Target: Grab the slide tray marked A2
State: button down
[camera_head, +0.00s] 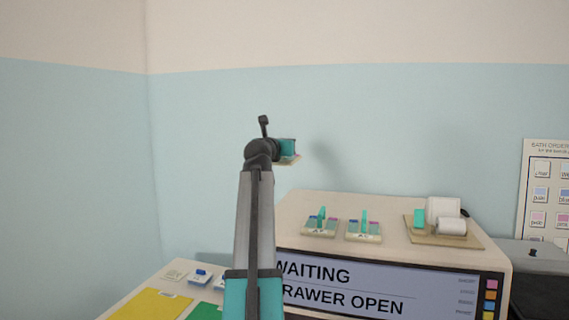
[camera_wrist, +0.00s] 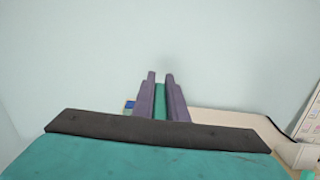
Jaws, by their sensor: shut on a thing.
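My gripper (camera_wrist: 160,80) is shut on an upright teal handle (camera_wrist: 160,100), which stands between its two purple fingers in the wrist view. In the head view a beige tray edge (camera_head: 292,161) shows below the teal end of my arm, raised in the air above the machine. The rest of the held tray is hidden and its marking cannot be read. Two other slide trays with teal handles, a left one (camera_head: 320,226) and a right one (camera_head: 364,230), stand on the machine top. Their labels are too small to read surely.
The machine (camera_head: 400,290) has a screen reading "WAITING" and "DRAWER OPEN". A beige board with white rolls (camera_head: 445,233) sits on its right top. Yellow (camera_head: 150,305) and green (camera_head: 203,311) mats and a small blue-and-white item (camera_head: 200,275) lie at lower left. A wall chart (camera_head: 545,190) hangs right.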

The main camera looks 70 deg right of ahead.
jog(key=shift+r+b, duration=0.4)
jog(key=shift+r, duration=2.6)
